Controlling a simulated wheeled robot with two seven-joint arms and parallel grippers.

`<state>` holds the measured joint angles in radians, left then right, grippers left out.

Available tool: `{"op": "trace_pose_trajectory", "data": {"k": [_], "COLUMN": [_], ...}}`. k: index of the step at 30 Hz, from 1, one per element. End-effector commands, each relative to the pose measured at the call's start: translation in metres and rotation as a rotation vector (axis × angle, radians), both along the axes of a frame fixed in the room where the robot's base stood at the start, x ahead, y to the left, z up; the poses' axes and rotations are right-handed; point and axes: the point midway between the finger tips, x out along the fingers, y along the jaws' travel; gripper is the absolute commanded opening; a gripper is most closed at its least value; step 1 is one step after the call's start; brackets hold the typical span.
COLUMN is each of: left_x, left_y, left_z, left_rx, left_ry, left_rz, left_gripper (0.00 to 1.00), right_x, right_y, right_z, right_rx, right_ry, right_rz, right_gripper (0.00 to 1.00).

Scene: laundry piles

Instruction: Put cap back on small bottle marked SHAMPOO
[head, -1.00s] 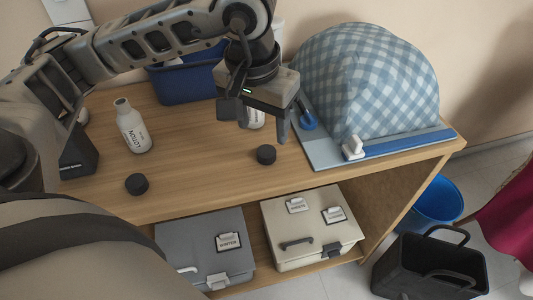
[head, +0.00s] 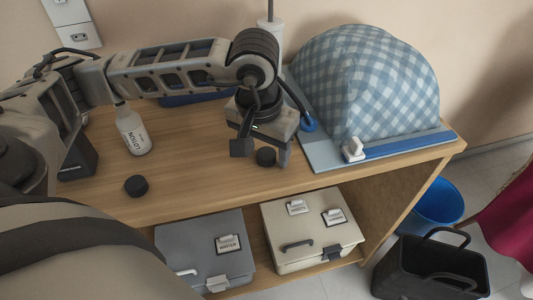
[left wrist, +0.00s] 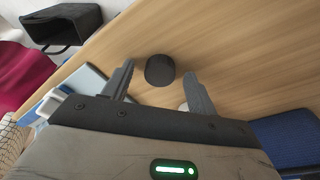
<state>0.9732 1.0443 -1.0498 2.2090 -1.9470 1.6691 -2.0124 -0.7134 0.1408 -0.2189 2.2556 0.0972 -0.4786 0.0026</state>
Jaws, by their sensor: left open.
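A small black round cap (head: 265,156) lies on the wooden table near its front edge. My left gripper (head: 262,153) is open just above it, pointing down, with one finger on each side of the cap in the picture. In the left wrist view the cap (left wrist: 160,70) shows between the open fingertips, with gaps on both sides. No bottle marked SHAMPOO is readable; a pale bit (left wrist: 184,106) by one finger in the left wrist view may be a bottle. My right gripper is not in view.
A white bottle marked LOTION (head: 133,132) stands open at the left, with a second black cap (head: 136,185) in front. A blue bin (left wrist: 288,138) is mostly hidden by my arm in the head view.

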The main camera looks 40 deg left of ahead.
Motion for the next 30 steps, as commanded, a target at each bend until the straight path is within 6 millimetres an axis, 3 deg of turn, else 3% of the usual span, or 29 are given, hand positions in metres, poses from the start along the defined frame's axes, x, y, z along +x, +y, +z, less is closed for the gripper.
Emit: {"op": "trace_pose_trajectory", "data": {"k": [9,14,24,30], "left_x": [0.000,0.000,0.000,0.001], "left_y": [0.000,0.000,0.000,-0.001], "left_z": [0.000,0.000,0.002,0.017], "left_rx": [-0.001,-0.001,-0.001,-0.002], "left_ry": [0.000,0.000,-0.001,-0.003], "left_rz": [0.000,0.000,0.000,0.001], "left_gripper": [0.55,0.11,0.11,0.11], "right_x": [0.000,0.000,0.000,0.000], "right_y": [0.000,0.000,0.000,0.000], "right_z": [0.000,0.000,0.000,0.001], "right_rx": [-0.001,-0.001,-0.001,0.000], "right_ry": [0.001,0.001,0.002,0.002], "right_rz": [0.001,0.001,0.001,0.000], "right_gripper": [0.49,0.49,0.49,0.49]}}
